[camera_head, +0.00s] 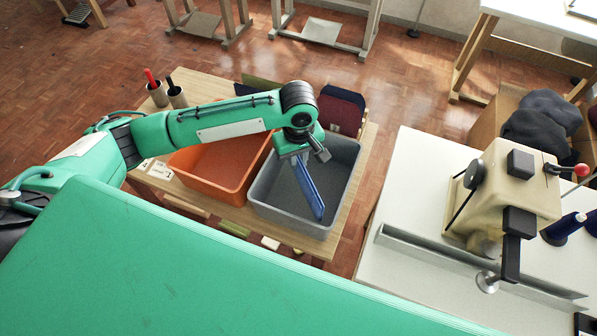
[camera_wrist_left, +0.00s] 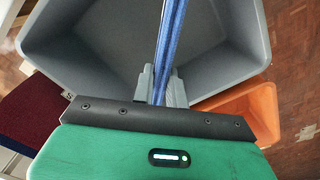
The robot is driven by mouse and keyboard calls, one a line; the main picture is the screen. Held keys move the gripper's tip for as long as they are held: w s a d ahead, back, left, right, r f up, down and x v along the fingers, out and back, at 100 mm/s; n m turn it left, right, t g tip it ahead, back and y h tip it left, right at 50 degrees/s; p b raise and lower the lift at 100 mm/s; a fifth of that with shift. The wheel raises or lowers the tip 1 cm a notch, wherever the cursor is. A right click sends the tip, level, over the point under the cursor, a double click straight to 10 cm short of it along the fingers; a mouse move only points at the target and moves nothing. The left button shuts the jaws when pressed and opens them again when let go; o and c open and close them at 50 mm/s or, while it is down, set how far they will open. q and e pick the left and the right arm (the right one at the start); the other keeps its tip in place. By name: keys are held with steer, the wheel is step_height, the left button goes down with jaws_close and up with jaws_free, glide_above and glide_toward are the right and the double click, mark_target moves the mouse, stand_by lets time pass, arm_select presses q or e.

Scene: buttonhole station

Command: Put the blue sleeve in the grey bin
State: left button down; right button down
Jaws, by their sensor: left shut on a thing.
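The blue sleeve (camera_head: 308,188) hangs from my left gripper (camera_head: 303,157), which is shut on it. The sleeve is long and narrow and tilts down over the inside of the grey bin (camera_head: 264,187). I cannot tell whether its lower end touches the bin. In the left wrist view the sleeve (camera_wrist_left: 171,40) runs up from between the fingers (camera_wrist_left: 158,88), with the grey bin (camera_wrist_left: 90,45) behind it. The bin looks otherwise empty. My right gripper does not show.
An orange bin (camera_head: 222,163) stands directly left of the grey bin on the wooden table (camera_head: 207,88). Cups with red and black handles (camera_head: 158,95) stand at the back left. A dark red and blue object (camera_head: 341,108) is behind the grey bin. A beige machine (camera_head: 505,190) stands right.

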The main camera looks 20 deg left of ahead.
mark_target(299, 174)
arm_select(q)
steer(key=shift+f, duration=1.45)
step_height(299, 174, down, 3)
steer(key=shift+f, duration=0.45)
steer(key=shift+f+p, duration=0.1)
steer(key=shift+p, duration=0.2)
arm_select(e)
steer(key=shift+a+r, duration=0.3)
arm_select(q)
steer(key=c, duration=1.4)
jaws_free()
